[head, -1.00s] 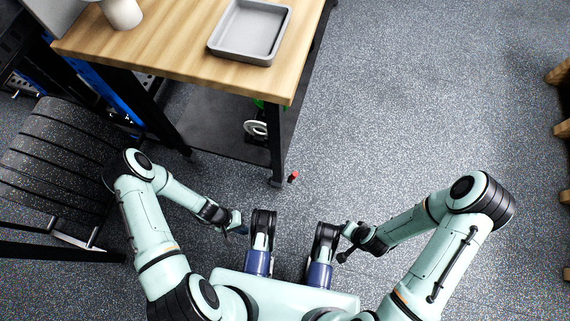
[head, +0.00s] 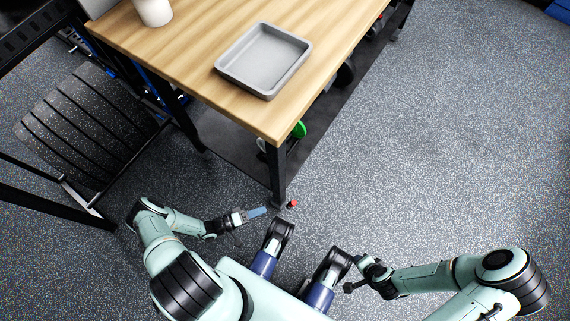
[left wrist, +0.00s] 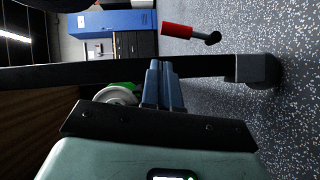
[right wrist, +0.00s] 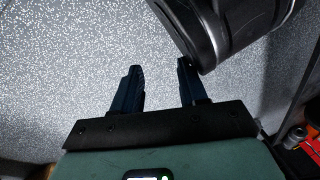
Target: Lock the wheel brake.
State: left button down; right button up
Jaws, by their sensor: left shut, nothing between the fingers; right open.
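A small red-tipped brake lever (head: 293,204) sits low by the foot of the workbench's near leg (head: 278,175). In the left wrist view the red lever (left wrist: 177,30) has a dark end, beside the dark caster (left wrist: 258,70) at the leg's foot. My left gripper (head: 264,211) is shut and empty, just left of the leg's foot and apart from the lever. Its closed blue fingers (left wrist: 160,66) show in the left wrist view, in front of the leg. My right gripper (head: 349,287) is low at right, and its spread fingers (right wrist: 159,68) are open and empty.
The wooden-topped workbench (head: 190,75) carries a grey tray (head: 228,78) and a white container (head: 153,11). A green item (head: 299,130) is under it. A slatted black bench (head: 75,120) stands at left. Speckled floor at right is clear.

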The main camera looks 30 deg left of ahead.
aim_at(292, 203)
pick_arm(q)
jog(key=b+x, duration=0.2)
jog(key=x, duration=0.8)
jog(key=shift+d, duration=0.15)
pick_arm(e)
jog(key=shift+g, duration=0.7)
jog(key=s+f, duration=0.3)
jog(key=s, duration=0.1)
jog(key=shift+d+f, duration=0.15)
jog(key=shift+d, duration=0.15)
pick_arm(q)
jog(key=shift+r, duration=0.1)
pick_arm(e)
jog(key=shift+w+d, duration=0.1)
